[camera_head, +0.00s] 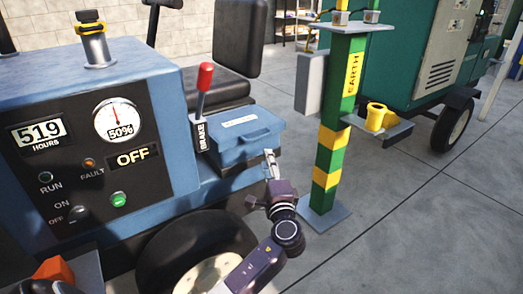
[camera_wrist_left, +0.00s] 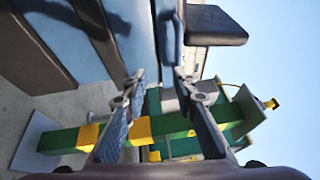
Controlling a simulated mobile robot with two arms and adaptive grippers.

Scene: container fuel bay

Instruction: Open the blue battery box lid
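The blue battery box (camera_head: 240,155) sits on the side of the blue vehicle, beside the brake lever. Its lid (camera_head: 235,122) is down and carries a pale label and a front handle (camera_head: 257,135). My left gripper (camera_head: 270,158) is just in front of the box near its right front corner, a little below the handle. In the left wrist view, the fingers of my left gripper (camera_wrist_left: 159,78) are spread apart with nothing between the tips. A blue handle-like part (camera_wrist_left: 170,38) lies ahead of them, apart from the tips. My right gripper is not in view.
The red-topped brake lever (camera_head: 204,78) stands left of the box, with a black seat (camera_head: 238,45) behind. A green and yellow EARTH post (camera_head: 335,130) stands close to the right of my left gripper. A wheel (camera_head: 195,255) is below.

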